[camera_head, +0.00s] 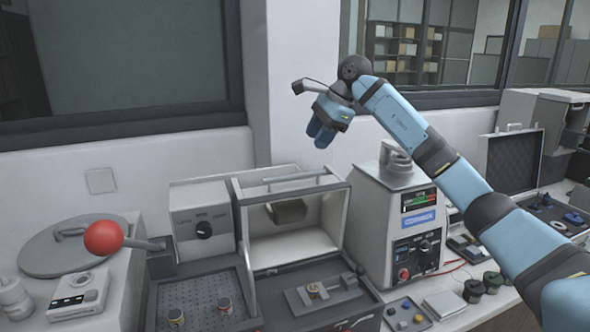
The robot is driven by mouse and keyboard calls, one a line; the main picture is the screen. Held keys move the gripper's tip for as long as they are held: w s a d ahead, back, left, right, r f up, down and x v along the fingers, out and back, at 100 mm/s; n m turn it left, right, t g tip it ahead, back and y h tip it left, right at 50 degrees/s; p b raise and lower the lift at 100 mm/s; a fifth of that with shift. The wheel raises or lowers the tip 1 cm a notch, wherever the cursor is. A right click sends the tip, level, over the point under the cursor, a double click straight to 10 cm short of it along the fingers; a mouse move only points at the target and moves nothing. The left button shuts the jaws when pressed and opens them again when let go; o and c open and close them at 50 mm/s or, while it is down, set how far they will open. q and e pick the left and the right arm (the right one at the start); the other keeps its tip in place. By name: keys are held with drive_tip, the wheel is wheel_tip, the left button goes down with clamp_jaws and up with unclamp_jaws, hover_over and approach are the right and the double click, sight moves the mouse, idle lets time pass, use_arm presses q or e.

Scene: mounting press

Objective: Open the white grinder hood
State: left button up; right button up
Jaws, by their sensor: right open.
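A pale, box-like grinder hood (290,184) stands in the middle, with a slanted frame and grey side edges. Its inside shows, with a dark block (287,211) in it; I cannot tell whether the front is bare or covered by a clear pane. A control box with a black knob (203,229) adjoins it on the left. My right gripper (322,136) is above and a little right of the hood, apart from it, blue fingers pointing down. It is open and holds nothing visible. My left gripper is not in view.
A red ball-ended lever (103,237) rises at the left beside a round grey lid (68,246). A mounting press unit with a display (415,219) stands right of the hood. A clamp fixture (322,292) lies in front. An open black case (513,161) is at the right.

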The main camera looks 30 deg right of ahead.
sight(295, 175)
drive_tip(key=p+x, duration=0.1)
drive_tip(key=x, duration=0.9)
drive_tip(key=shift+w+a+f, duration=0.15)
drive_tip(key=shift+w+f, duration=0.05)
drive_tip(key=shift+f, duration=0.15)
drive_tip(key=shift+f, duration=0.1)
clamp_jaws()
